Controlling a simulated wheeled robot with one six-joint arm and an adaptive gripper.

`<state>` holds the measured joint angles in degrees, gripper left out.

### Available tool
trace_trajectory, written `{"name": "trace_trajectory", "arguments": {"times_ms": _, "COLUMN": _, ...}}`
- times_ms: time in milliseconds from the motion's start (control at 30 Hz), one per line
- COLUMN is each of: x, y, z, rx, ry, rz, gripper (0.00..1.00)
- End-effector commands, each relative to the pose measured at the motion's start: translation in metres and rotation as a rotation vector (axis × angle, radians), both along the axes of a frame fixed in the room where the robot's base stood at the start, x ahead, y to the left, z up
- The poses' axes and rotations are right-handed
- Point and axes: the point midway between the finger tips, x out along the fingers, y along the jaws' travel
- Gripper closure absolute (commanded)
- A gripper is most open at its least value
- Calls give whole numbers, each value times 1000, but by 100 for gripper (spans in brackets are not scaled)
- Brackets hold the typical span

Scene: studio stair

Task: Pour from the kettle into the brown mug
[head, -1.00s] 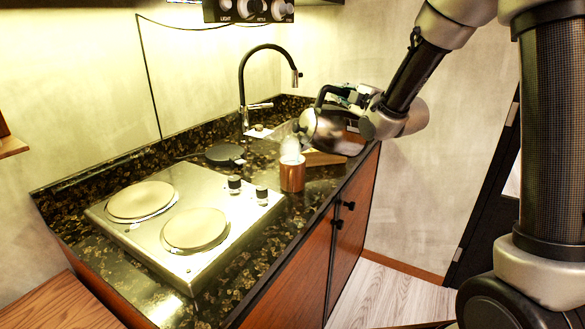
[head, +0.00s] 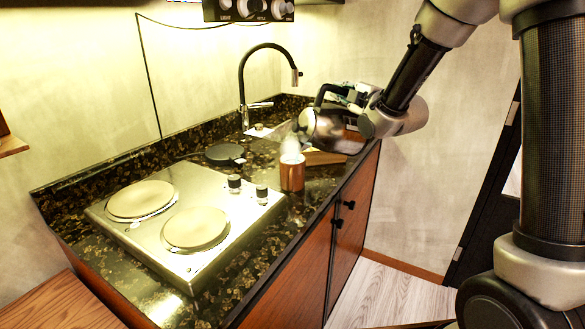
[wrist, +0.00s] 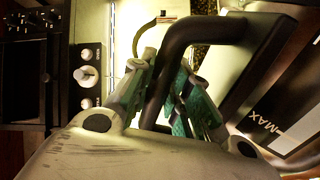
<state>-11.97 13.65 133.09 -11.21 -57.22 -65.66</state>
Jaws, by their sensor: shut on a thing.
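The steel kettle (head: 325,131) with a black handle is held above the counter, tilted with its spout end down and to the left. My gripper (head: 350,97) is shut on the kettle's black handle (wrist: 188,62); its green-padded fingers sit on both sides of it in the wrist view. The brown mug (head: 292,176) stands upright on the counter, just below and left of the kettle's spout. A pale, whitish patch shows between the spout and the mug's mouth; I cannot tell whether it is liquid or steam.
A steel hob (head: 180,262) with two round plates and knobs fills the counter's near left. A black round base (head: 224,153) lies behind the mug. A wooden board (head: 324,158) lies right of the mug. A black tap (head: 242,85) stands at the back by the sink.

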Motion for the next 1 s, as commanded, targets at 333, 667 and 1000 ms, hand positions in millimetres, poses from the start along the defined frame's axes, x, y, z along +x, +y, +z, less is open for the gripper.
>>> {"name": "trace_trajectory", "arguments": {"times_ms": 333, "x": 0, "y": 2, "z": 2, "rx": -5, "ry": -8, "rz": 0, "gripper": 100}}
{"name": "trace_trajectory", "arguments": {"times_ms": 667, "x": -1, "y": 4, "z": 3, "rx": -14, "ry": -11, "rz": 0, "gripper": 100}}
{"name": "trace_trajectory", "arguments": {"times_ms": 1000, "x": -2, "y": 6, "z": 3, "rx": -21, "ry": -14, "rz": 0, "gripper": 100}}
